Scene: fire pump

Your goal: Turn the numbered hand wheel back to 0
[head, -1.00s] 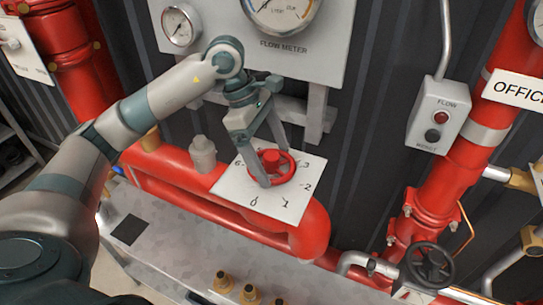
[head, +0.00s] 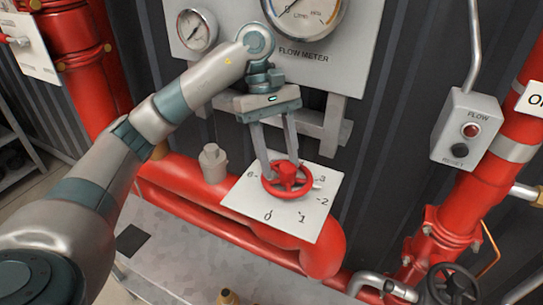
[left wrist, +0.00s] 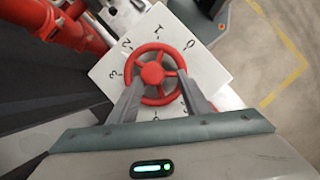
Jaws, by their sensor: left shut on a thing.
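The red hand wheel (head: 287,180) sits on a white plate (head: 242,192) marked with numbers, on top of a thick red pipe. It also shows in the left wrist view (left wrist: 153,73), with a round hub and spokes. A small pale pointer-like tip (head: 317,185) shows at the wheel's right edge, between the 2 and the 3. In the left wrist view the fingers (left wrist: 160,82) flank the hub. My right gripper is out of view.
A flow meter panel (head: 352,50) with gauges stands behind my left gripper. A grey box (head: 467,128) with a red and a black button is at right. A dark hand wheel (head: 453,287) is at lower right. A grey capped fitting (head: 213,163) stands left of the plate.

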